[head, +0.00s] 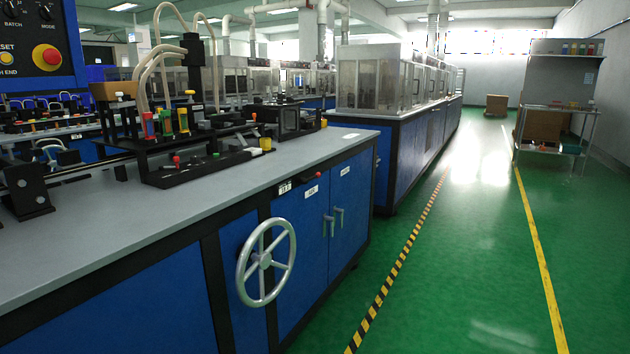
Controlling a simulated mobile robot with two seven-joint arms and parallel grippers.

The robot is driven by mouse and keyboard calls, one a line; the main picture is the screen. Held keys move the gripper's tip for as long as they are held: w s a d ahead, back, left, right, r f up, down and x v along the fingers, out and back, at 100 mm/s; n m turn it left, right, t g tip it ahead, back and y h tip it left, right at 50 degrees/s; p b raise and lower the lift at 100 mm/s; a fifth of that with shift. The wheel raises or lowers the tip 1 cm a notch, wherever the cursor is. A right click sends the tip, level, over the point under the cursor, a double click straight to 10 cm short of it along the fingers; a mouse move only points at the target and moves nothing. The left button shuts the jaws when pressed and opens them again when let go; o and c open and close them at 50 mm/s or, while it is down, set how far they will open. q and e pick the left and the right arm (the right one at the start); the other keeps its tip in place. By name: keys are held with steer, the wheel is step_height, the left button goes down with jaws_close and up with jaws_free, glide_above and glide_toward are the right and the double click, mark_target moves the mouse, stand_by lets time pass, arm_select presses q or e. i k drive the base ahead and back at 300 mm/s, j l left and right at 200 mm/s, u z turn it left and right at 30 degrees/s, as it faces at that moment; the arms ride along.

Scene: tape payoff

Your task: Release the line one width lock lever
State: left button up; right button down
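A silver spoked handwheel (266,262) is on the blue front panel of the near bench. Just above it to the right, under the worktop edge, is a small black lever with a red end (311,188), beside a small white label (284,187). It may be the width lock lever; the label is too small to read. I cannot tell from here whether the lever is locked or released. Neither of my grippers is in view.
The grey worktop (120,240) carries a black fixture with coloured parts (172,125). A control panel with a red button (47,57) is at upper left. Blue doors with two handles (333,222) are right of the wheel. Green floor (460,260) is clear on the right.

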mark_target(313, 178)
steer(key=i+l+z, duration=0.1)
steer(key=i+l, duration=1.1)
steer(key=i, duration=0.15)
steer(key=i+l+z, duration=0.15)
steer(key=i+l, duration=0.45)
steer(key=i, duration=0.1)
